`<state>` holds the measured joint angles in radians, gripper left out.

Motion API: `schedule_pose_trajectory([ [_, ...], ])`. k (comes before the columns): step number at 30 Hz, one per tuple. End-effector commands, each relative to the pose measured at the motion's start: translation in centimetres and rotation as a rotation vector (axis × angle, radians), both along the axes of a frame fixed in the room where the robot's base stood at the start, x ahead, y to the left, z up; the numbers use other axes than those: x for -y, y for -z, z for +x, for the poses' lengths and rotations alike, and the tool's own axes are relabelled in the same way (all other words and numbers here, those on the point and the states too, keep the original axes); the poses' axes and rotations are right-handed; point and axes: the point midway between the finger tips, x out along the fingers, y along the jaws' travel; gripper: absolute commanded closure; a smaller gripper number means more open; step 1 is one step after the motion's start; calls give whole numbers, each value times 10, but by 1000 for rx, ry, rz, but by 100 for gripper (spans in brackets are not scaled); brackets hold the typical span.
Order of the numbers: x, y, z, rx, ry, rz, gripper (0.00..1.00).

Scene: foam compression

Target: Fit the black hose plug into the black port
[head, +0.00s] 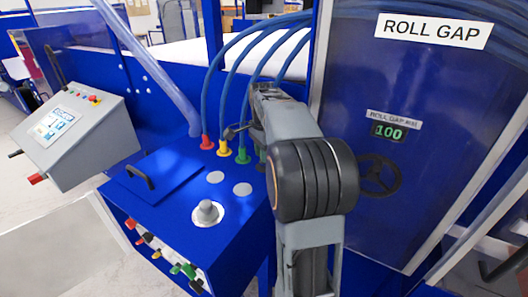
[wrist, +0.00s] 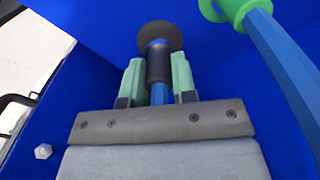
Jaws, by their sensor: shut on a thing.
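In the wrist view my gripper (wrist: 158,72) has its two pale green fingers closed on the black plug (wrist: 157,66), with its blue hose (wrist: 159,94) running back between the fingers. The round black port (wrist: 162,32) on the blue panel lies just beyond the plug's front end. The plug looks roughly lined up with the port. I cannot tell whether its tip is inside or only in front of it. In the head view my arm hides the plug and the black port.
In the head view, red (head: 207,142), yellow (head: 223,149) and green (head: 242,155) hose fittings stand in a row on the blue panel, with blue hoses rising from them. In the wrist view a green fitting (wrist: 236,8) and its hose (wrist: 286,58) are close on the right.

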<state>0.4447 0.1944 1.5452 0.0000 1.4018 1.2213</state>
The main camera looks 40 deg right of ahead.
Motion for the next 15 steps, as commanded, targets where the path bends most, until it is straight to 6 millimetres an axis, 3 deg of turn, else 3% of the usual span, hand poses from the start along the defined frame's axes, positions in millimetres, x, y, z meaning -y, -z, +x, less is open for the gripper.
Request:
schedule_pose_trajectory([
  [14,0,16,0,-1,0,0,100],
  [15,0,14,0,0,0,0,72],
])
